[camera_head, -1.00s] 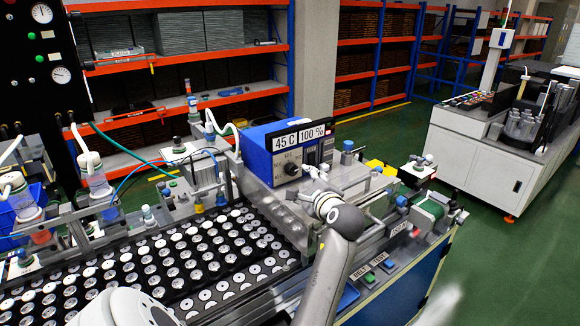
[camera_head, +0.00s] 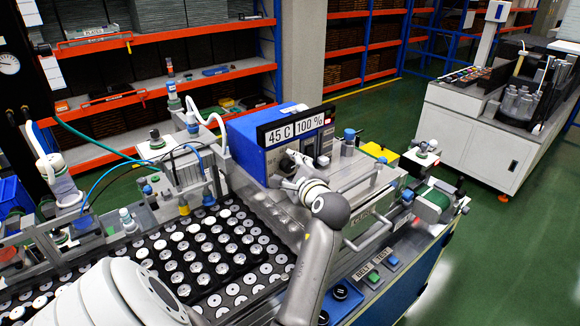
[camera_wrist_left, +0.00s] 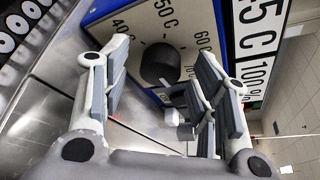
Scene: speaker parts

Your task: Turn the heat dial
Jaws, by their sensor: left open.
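The heat dial (camera_wrist_left: 160,64) is a round black knob on a pale panel marked 40 C, 50 C and 60 C in the left wrist view. The panel belongs to a blue control box (camera_head: 246,150) with a sign (camera_head: 295,129) reading 45 C and 100 %. My left gripper (camera_head: 288,169) is in front of this panel in the head view and largely covers the dial there. In the wrist view its fingers are apart, with the dial appearing between them; contact is not visible. My right gripper is not in view.
A tray of pale discs (camera_head: 215,255) lies left of my left arm. A silver cover with a handle (camera_head: 366,226) and green and blue buttons (camera_head: 374,276) are to the right. Thin hoses run behind. A white cabinet (camera_head: 480,145) stands beyond a green floor.

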